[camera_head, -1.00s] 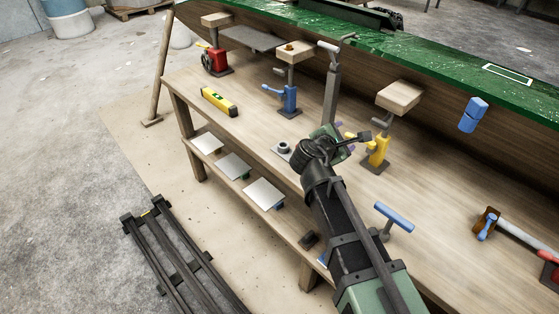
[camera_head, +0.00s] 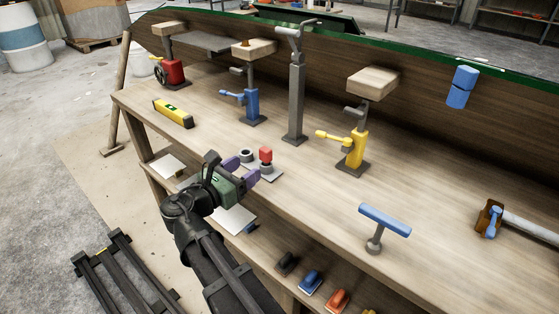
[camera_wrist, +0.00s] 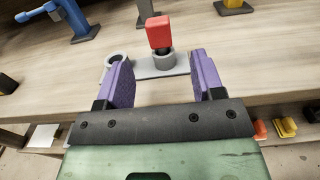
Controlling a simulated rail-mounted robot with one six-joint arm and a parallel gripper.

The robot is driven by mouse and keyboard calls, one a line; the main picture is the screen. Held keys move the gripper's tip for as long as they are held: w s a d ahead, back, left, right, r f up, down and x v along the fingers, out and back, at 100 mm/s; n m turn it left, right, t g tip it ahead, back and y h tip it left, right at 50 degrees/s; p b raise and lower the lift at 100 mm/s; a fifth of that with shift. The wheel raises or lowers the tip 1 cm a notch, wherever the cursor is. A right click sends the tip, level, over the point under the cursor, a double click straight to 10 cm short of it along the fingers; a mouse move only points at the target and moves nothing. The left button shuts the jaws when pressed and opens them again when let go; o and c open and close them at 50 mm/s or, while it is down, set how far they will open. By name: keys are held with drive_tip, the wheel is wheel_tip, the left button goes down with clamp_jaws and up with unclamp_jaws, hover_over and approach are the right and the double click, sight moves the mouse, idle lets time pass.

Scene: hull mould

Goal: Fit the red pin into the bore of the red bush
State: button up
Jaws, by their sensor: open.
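The red pin (camera_head: 265,154) stands in or on the right-hand of two grey ring-shaped bushes (camera_head: 265,167) on a small grey plate. Its red block-like head shows in the wrist view (camera_wrist: 158,33), slightly tilted, with a dark shank under it entering the right bush (camera_wrist: 164,60). How deep it sits I cannot tell. The left bush (camera_head: 246,155) has an open, empty bore. No bush looks clearly red. My gripper (camera_head: 242,170) is open and empty, with purple fingers on the near side of the plate. In the wrist view its fingers (camera_wrist: 161,62) frame the pin without touching it.
A yellow jack (camera_head: 356,150), a blue jack (camera_head: 252,104) and a grey post (camera_head: 297,100) stand behind on the bench. A blue-topped T-handle (camera_head: 384,219) stands to the right. A yellow level (camera_head: 173,113) lies left. Bare bench lies right of the plate.

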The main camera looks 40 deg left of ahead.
sight(263, 156)
drive_tip(key=w, duration=1)
drive_tip(key=shift+a, duration=0.4)
drive_tip(key=c, duration=1)
